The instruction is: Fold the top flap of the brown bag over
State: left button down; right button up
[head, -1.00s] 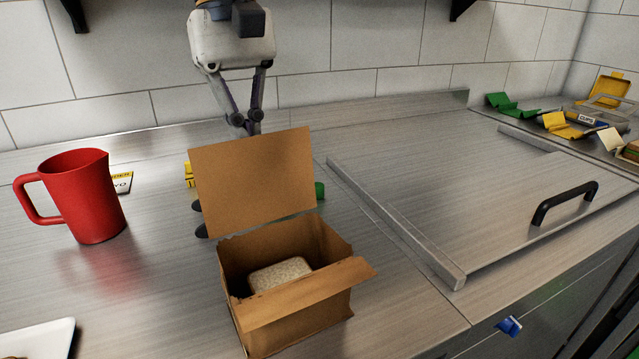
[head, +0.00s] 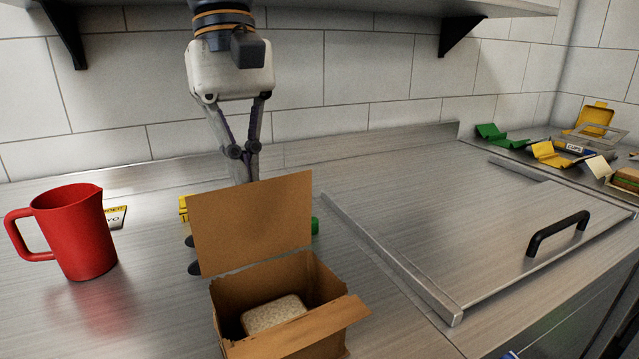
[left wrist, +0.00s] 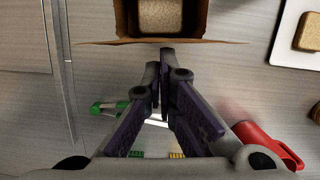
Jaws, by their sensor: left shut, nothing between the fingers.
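The brown bag (head: 290,342) stands open on the steel counter with a slice of bread (head: 274,314) inside. Its tall back flap (head: 252,222) stands up, and a shorter front flap folds outward. My left gripper (head: 243,168) points down just behind the tall flap, which hides its fingertips in the head view. In the left wrist view the gripper (left wrist: 164,62) is shut and empty, its tips next to the edge of the flap (left wrist: 160,42). Whether they touch it I cannot tell. My right gripper is not in view.
A red pitcher (head: 74,232) stands to the left of the bag. Small yellow and green items lie behind the flap. A steel lid with a black handle (head: 557,233) lies to the right. A white tray with bread (left wrist: 290,35) shows in the left wrist view.

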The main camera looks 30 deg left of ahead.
pick_arm(q)
jog(key=shift+s+r, duration=0.1)
jog(key=shift+r, duration=0.15)
jog(key=shift+s+d+r, duration=0.15)
jog(key=shift+s+d, duration=0.3)
jog(key=shift+d, duration=0.3)
jog(key=shift+r, duration=0.1)
jog(key=s+d+v, duration=0.1)
jog(key=v, duration=0.8)
jog(key=shift+d+r, duration=0.2)
jog(key=shift+d, duration=0.05)
jog(key=shift+f, duration=0.15)
dwell(0.5)
